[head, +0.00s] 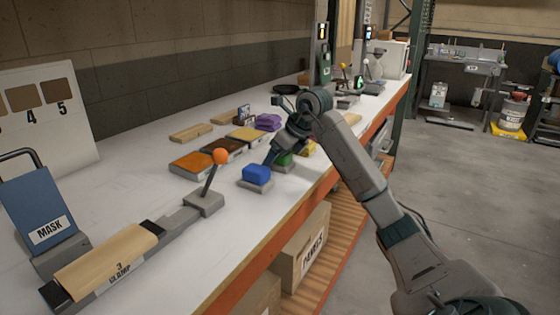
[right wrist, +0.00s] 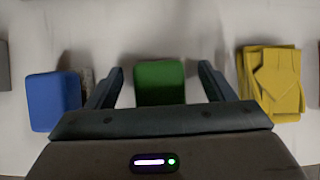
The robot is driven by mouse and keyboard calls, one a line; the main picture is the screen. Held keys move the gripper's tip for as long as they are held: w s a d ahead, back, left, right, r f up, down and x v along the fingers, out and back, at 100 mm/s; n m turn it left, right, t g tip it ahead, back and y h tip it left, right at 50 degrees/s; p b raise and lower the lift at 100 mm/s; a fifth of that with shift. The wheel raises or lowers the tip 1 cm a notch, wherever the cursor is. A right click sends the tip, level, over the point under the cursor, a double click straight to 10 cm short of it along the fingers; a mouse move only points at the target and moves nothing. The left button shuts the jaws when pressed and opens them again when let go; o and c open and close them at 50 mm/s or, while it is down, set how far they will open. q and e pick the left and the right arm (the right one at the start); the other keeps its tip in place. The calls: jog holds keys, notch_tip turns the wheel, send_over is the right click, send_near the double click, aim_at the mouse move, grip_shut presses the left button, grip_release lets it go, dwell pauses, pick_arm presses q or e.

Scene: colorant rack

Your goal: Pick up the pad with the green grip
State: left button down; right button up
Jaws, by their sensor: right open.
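The pad with the green grip (right wrist: 160,82) lies on the white bench, between the two open fingers of my right gripper (right wrist: 160,80) in the right wrist view. The fingers stand on either side of the green grip with a gap left and right. In the head view the green grip (head: 284,159) is partly hidden behind my right gripper (head: 276,155), which points down at it. The blue pad (head: 257,174) sits just left of it; it also shows in the right wrist view (right wrist: 53,101). My left gripper is not in view.
Yellow pieces (right wrist: 270,83) lie to the right of the green pad. Orange (head: 196,162), brown and tan blocks and a purple piece (head: 268,122) lie behind. A clamp holding a wooden piece (head: 105,260) and an orange-knobbed lever (head: 220,156) stand at front left.

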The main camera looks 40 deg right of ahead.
jog(key=c, duration=1)
jog(key=shift+c, duration=0.2)
